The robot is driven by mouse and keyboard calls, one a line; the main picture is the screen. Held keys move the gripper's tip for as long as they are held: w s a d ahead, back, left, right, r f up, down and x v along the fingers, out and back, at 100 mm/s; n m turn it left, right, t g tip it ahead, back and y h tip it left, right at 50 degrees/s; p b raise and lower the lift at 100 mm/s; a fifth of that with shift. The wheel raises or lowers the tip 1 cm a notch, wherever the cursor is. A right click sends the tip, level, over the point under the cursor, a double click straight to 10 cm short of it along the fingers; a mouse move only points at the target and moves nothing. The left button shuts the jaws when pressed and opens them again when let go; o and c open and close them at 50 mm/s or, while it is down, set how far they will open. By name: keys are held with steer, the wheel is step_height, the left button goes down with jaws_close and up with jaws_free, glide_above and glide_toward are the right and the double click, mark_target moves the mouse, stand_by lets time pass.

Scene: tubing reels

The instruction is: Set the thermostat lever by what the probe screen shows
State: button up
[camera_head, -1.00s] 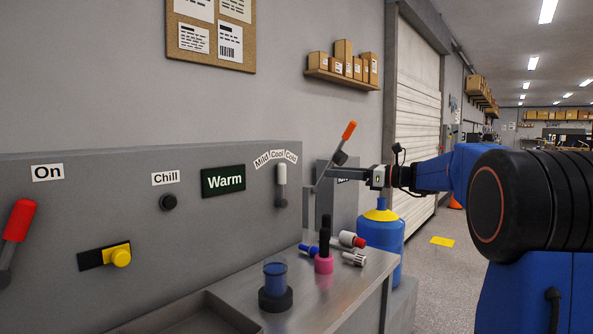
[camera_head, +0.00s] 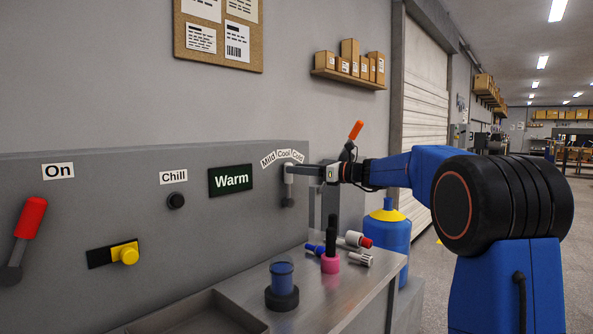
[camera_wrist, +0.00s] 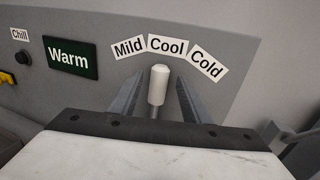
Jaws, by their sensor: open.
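The probe screen (camera_head: 230,179) is dark green and reads "Warm"; it also shows in the wrist view (camera_wrist: 71,58). The thermostat lever has a white knob (camera_wrist: 158,84) and stands upright below the "Cool" label (camera_wrist: 168,45), between the "Mild" label (camera_wrist: 129,47) and the "Cold" label (camera_wrist: 208,62). My gripper (camera_head: 290,169) is at the lever in the head view and hides part of it. In the wrist view my open fingers (camera_wrist: 157,90) stand on either side of the knob, with gaps visible.
A black "Chill" knob (camera_head: 176,200), a yellow knob (camera_head: 125,254) and a red "On" lever (camera_head: 30,218) are on the panel to the left. An orange-handled lever (camera_head: 355,130) is behind my arm.

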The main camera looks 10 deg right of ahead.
steer(key=shift+w+a, duration=0.45)
steer(key=shift+a, duration=0.05)
jaws_close()
steer(key=shift+w+d+f+m+t+y, duration=0.1)
steer(key=shift+w+d+f+m+t, duration=0.15)
steer(key=shift+w+d+m, duration=0.4)
steer(key=shift+w+d+f+m+t+y, duration=0.1)
steer(key=shift+w+d+f+m+t, duration=0.2)
steer(key=shift+d+m, duration=0.65)
steer(key=shift+w+d+f+m+t+y, duration=0.2)
steer(key=shift+w+d+m, duration=0.35)
steer(key=shift+m, duration=0.55)
jaws_free()
steer(key=v, duration=1.7)
steer(key=shift+d+r, duration=0.15)
steer(key=shift+d, duration=0.1)
